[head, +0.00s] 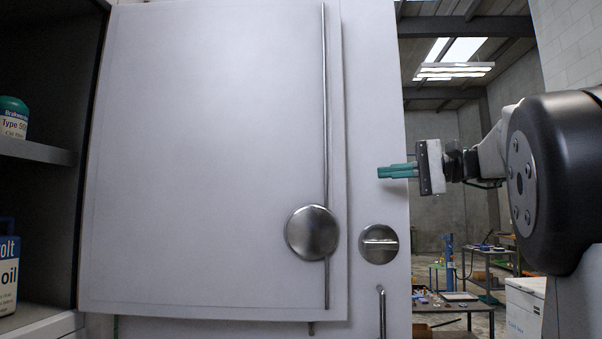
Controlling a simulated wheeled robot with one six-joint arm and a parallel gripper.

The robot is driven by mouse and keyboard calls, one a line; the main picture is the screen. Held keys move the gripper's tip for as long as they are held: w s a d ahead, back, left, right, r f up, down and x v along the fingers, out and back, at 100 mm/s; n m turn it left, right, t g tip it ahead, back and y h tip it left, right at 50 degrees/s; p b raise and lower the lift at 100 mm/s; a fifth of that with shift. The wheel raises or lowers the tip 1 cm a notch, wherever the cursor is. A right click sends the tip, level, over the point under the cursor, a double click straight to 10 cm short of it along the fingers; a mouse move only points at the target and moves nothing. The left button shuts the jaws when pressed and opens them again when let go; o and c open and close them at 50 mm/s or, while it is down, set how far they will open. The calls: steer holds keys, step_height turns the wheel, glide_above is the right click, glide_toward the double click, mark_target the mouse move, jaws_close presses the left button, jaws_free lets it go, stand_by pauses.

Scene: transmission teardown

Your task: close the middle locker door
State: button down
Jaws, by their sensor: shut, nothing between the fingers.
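A large white locker door (200,150) fills the middle of the head view. A long vertical rod and a round metal disc (312,233) are on its face near the right edge. Its left edge borders an open, dark locker compartment (50,205), and it stands in front of another white panel (375,100), so it looks swung open. Its hinge is not clearly visible. My gripper (380,173) has teal fingers, shut and empty, pointing left. It is right of the door's free edge, above the disc's height, and appears apart from the door.
The compartment's shelf (35,151) holds a teal-capped container (13,120); a blue oil bottle (8,270) stands below. The panel behind has a round latch (379,244) and a vertical handle (382,312). Workbenches (455,306) and a white box (524,305) stand in the background.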

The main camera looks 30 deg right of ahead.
mark_target(351, 168)
steer(key=shift+t, duration=0.3)
steer(key=x, duration=0.3)
steer(key=r+x, duration=0.1)
steer(key=x, duration=0.5)
steer(key=shift+w+d+r, duration=0.25)
steer(key=shift+w+r, duration=0.05)
